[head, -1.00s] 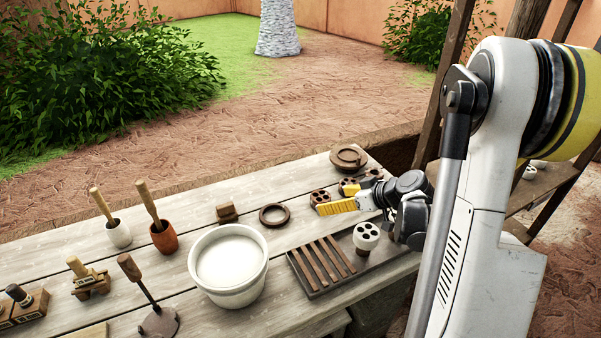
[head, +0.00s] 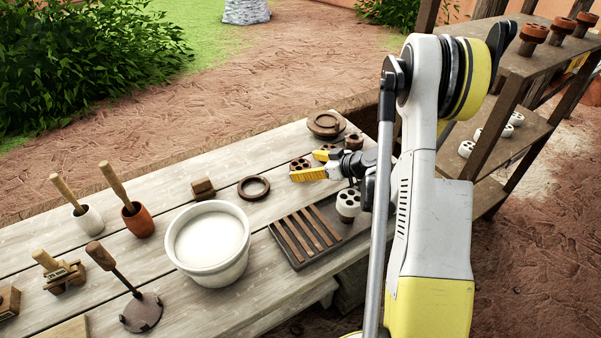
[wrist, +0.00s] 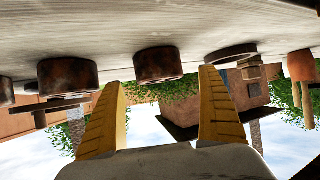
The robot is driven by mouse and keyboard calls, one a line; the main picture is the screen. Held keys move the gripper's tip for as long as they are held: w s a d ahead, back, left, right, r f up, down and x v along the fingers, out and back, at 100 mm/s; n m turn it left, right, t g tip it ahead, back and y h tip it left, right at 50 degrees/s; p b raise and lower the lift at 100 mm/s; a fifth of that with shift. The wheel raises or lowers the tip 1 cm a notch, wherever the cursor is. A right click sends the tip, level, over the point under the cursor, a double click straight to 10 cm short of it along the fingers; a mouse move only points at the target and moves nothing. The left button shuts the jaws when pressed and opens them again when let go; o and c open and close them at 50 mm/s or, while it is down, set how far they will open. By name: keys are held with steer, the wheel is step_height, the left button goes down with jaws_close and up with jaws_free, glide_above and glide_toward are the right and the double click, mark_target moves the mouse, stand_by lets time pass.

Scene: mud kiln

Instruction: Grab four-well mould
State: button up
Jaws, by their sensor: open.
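A dark brown round mould (head: 299,163) with several wells stands on the bench near my fingertips in the head view. I take it to be the brown block (wrist: 158,65) between my fingers in the wrist view, which is upside down. My gripper (wrist: 162,79) is open and empty, its yellow fingers apart, with the block beyond the tips. In the head view my gripper (head: 309,165) reaches left, low over the bench. A second brown mould (head: 354,141) stands behind it, also in the wrist view (wrist: 68,77). Wells do not show in the wrist view.
A white mould (head: 349,203) stands by a slatted tray (head: 281,242) close to my wrist. A brown ring (head: 254,187), a round lid (head: 326,122) and a white bucket (head: 208,245) are on the bench. A wooden shelf (head: 520,65) stands at the right.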

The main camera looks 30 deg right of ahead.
steer(key=x, duration=0.2)
steer(key=shift+w+a+f, duration=0.2)
steer(key=shift+w, duration=0.05)
steer(key=c, duration=1.5)
steer(key=shift+r, duration=0.2)
